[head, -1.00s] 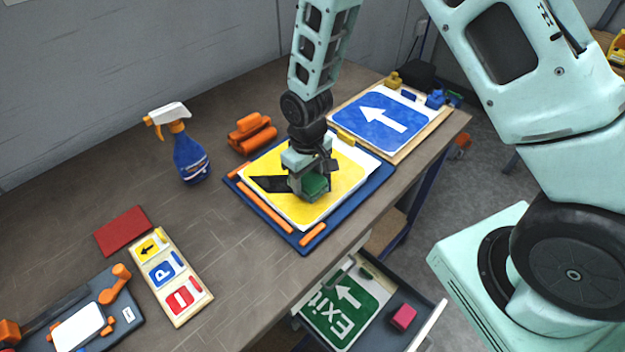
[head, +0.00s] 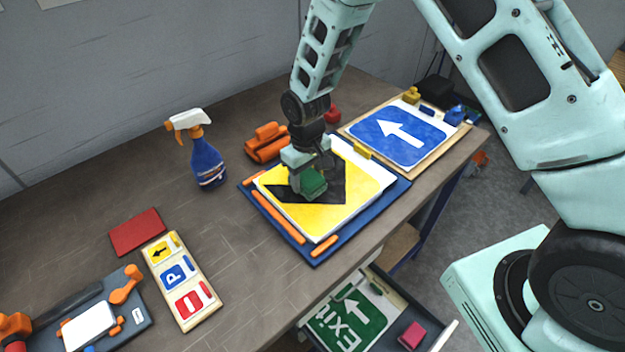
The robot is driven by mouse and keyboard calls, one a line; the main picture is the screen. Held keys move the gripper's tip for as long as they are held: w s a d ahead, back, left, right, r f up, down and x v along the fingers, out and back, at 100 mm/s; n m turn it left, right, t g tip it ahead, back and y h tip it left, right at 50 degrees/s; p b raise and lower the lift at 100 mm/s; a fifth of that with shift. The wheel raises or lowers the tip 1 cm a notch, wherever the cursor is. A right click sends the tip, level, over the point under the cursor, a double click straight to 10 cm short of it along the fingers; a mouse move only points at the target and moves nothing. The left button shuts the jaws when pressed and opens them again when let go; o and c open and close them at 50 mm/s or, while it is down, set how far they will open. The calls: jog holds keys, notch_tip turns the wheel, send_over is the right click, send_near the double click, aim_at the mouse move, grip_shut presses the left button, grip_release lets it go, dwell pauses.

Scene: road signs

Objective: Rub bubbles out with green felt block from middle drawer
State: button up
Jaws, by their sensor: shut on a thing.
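My gripper (head: 306,176) is shut on the green felt block (head: 313,184). The block is low over the yellow and black sign (head: 326,212), on its left part, and seems to touch its face. The sign lies on a blue board (head: 272,226) with orange strips along its edges. My gripper and the block hide part of the black marking. Bubbles are too small to make out. An open drawer (head: 372,318) below the bench front holds a green exit sign (head: 352,322) and a pink block (head: 411,335).
A spray bottle (head: 207,161) stands on the bench, left of the board. Orange rolls (head: 266,143) lie behind it. A blue arrow sign (head: 398,135) lies on a wooden board at right. A red pad (head: 137,232) and a small sign panel (head: 180,280) lie at left.

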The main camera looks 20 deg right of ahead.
aim_at(323, 232)
jog(key=shift+w+a+b, duration=0.25)
jog(key=shift+w+a, duration=0.35)
jog(key=shift+w, duration=0.9)
jog(key=shift+w+a+b, duration=0.25)
jog(key=shift+w+a, duration=0.4)
jog(key=shift+w, duration=0.9)
jog(key=shift+w+a+b, duration=0.25)
jog(key=shift+w+a, duration=0.35)
jog(key=shift+w, duration=0.9)
jog(key=shift+s+a, duration=0.3)
jog(key=shift+a, duration=0.45)
jog(key=shift+s+a, duration=0.3)
jog(key=shift+a, duration=0.4)
jog(key=shift+s+a, duration=0.3)
jog(key=shift+a, duration=0.4)
jog(key=shift+s+a, duration=0.3)
jog(key=shift+a, duration=0.35)
jog(key=shift+s+d, duration=0.3)
jog(key=shift+s, duration=0.45)
jog(key=shift+s+d, duration=0.25)
jog(key=shift+s, duration=0.5)
jog(key=shift+s+d+p, duration=0.1)
jog(key=shift+s+d, duration=0.35)
jog(key=shift+s, duration=0.5)
jog(key=shift+s+d+p, duration=0.15)
jog(key=shift+s+d, duration=0.25)
jog(key=shift+s, duration=0.55)
jog(key=shift+s+d+p, duration=0.1)
jog(key=shift+s+d, duration=0.35)
jog(key=shift+s, duration=0.5)
